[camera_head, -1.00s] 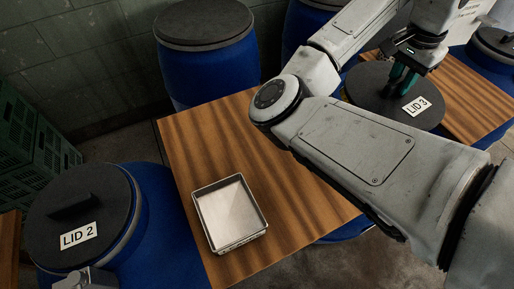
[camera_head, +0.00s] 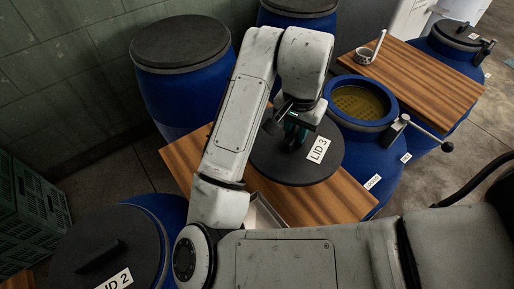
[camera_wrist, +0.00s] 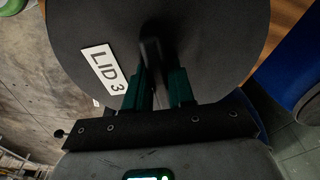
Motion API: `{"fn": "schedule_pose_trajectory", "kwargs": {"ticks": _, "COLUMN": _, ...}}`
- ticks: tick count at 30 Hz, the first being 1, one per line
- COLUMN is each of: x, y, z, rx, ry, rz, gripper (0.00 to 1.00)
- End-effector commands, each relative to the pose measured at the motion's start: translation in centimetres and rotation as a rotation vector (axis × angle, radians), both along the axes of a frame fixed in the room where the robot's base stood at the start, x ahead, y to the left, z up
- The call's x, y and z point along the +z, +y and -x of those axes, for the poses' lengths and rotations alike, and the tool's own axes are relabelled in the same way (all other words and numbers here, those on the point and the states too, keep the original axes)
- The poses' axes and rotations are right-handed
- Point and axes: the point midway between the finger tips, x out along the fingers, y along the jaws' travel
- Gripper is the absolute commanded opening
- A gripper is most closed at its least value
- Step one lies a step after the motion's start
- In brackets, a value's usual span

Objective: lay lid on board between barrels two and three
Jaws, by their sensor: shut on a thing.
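The round black lid (camera_head: 282,170), labelled LID 3, is over the wooden board (camera_head: 340,205) between the two blue barrels. My gripper (camera_head: 294,137) is shut on the lid's handle. The wrist view shows the lid (camera_wrist: 210,35) and my gripper's green fingers (camera_wrist: 158,75) on either side of the handle. I cannot tell whether the lid touches the board or hangs just above it. Barrel three (camera_head: 390,175), at right, is open with yellowish contents. Barrel two (camera_head: 165,225), at lower left, is closed by LID 2 (camera_head: 100,250).
A metal tray (camera_head: 264,214) on the board is mostly hidden behind my arm and near the lid. A clamp lever (camera_head: 425,130) sticks out from barrel three. Closed barrels stand behind.

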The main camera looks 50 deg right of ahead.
Motion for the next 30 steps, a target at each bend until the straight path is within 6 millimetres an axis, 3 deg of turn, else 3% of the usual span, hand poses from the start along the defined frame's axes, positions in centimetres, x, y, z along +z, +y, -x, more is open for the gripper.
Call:
{"fn": "schedule_pose_trajectory", "kwargs": {"ticks": 9, "x": -3.3, "y": -1.1, "z": -6.9, "rx": 0.003, "ry": 0.004, "rz": -0.004, "gripper": 0.0}}
{"fn": "schedule_pose_trajectory", "kwargs": {"ticks": 15, "x": -6.6, "y": -1.6, "z": -9.5, "rx": 0.001, "ry": 0.001, "rz": -0.001, "gripper": 0.0}}
{"fn": "schedule_pose_trajectory", "kwargs": {"ticks": 25, "x": -8.7, "y": -2.0, "z": -11.1, "rx": -0.001, "ry": 0.001, "rz": -0.001, "gripper": 0.0}}
{"fn": "schedule_pose_trajectory", "kwargs": {"ticks": 30, "x": -11.0, "y": -2.0, "z": -11.2, "rx": 0.0, "ry": 0.002, "rz": 0.0, "gripper": 0.0}}
